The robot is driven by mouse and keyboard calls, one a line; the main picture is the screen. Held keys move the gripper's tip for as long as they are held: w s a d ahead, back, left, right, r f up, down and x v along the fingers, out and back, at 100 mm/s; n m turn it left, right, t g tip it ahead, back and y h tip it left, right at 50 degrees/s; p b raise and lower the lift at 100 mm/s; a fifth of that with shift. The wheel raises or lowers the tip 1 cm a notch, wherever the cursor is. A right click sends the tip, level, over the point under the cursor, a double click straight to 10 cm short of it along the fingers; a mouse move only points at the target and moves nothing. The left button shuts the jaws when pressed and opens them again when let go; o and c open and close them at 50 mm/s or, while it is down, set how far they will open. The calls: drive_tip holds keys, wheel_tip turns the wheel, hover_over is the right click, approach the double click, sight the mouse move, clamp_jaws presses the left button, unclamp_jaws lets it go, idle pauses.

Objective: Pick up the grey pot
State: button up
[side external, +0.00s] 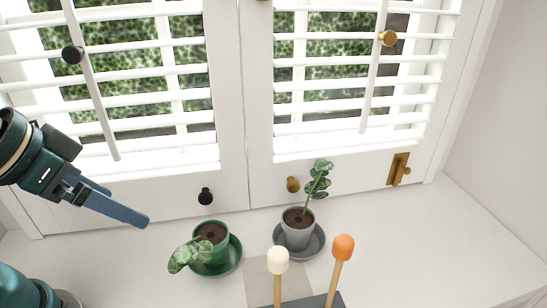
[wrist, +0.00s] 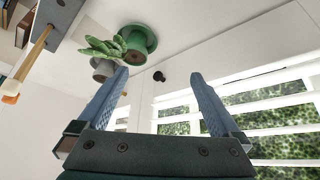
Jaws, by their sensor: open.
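The grey pot (side external: 297,236) holds soil and an upright leafy plant (side external: 317,182). It stands on a grey saucer (side external: 317,250) on the white sill, right of the green pot in the side view. In the wrist view the grey pot (wrist: 103,70) is partly hidden behind leaves and beside the left finger. My gripper (side external: 128,207) is open and empty, up at the left, well apart from the grey pot. Its two blue fingers also frame the wrist view (wrist: 160,75), with shutters and wall between them.
A green pot (side external: 219,251) with a drooping plant stands on a green saucer (side external: 236,262), between my gripper and the grey pot. White-tipped (side external: 278,262) and orange-tipped (side external: 343,248) sticks rise in front. Shutters (side external: 340,120) with knobs stand behind. The sill's right side is clear.

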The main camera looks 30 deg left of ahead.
drive_tip(key=shift+s+f+g, duration=0.3)
drive_tip(key=shift+s+f, duration=0.1)
drive_tip(key=shift+f, duration=0.05)
